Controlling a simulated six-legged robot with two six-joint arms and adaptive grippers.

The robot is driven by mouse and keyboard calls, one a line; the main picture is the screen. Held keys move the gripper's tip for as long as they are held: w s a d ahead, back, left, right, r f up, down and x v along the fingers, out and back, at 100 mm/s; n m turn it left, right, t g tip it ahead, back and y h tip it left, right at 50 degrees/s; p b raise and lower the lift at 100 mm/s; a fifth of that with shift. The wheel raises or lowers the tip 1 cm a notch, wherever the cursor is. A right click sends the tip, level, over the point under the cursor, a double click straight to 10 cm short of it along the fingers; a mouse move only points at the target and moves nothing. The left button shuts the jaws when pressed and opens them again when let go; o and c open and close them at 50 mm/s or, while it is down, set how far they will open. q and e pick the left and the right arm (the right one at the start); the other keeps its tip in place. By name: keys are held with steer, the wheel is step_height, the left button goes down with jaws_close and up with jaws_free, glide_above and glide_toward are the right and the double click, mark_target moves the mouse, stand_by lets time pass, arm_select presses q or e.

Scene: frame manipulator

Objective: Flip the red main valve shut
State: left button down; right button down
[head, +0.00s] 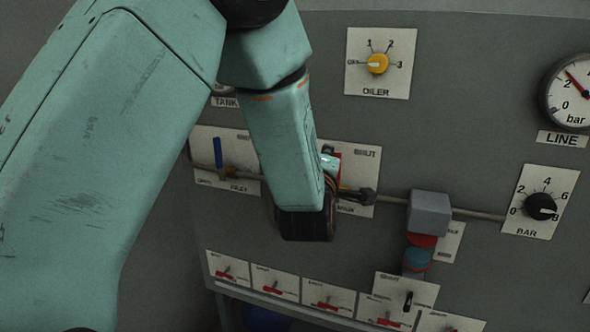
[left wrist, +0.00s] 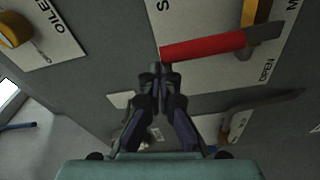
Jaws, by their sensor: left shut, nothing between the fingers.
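The red main valve handle (left wrist: 205,46) shows in the left wrist view, reaching left from a brass valve body (left wrist: 254,20). It lies across its white label plate (left wrist: 200,70), which carries an OPEN marking and part of another word. In the head view only a sliver of red (head: 337,153) shows beside the SHUT marking; my left arm hides the rest. My left gripper (left wrist: 160,70) is shut and empty, its fingertips close to the free end of the red handle. I cannot tell whether they touch. My right gripper is not in view.
A blue valve handle (head: 218,157) stands upright left of my wrist. A pipe (head: 478,214) and grey box (head: 429,213) lie to the right. The yellow oiler knob (head: 377,64) is above, and several small red switches (head: 325,307) line the panel below.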

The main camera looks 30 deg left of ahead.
arm_select(q)
steer(key=shift+d, duration=0.15)
stand_by(0.4)
steer(key=v, duration=0.7)
steer(key=shift+s, duration=0.2)
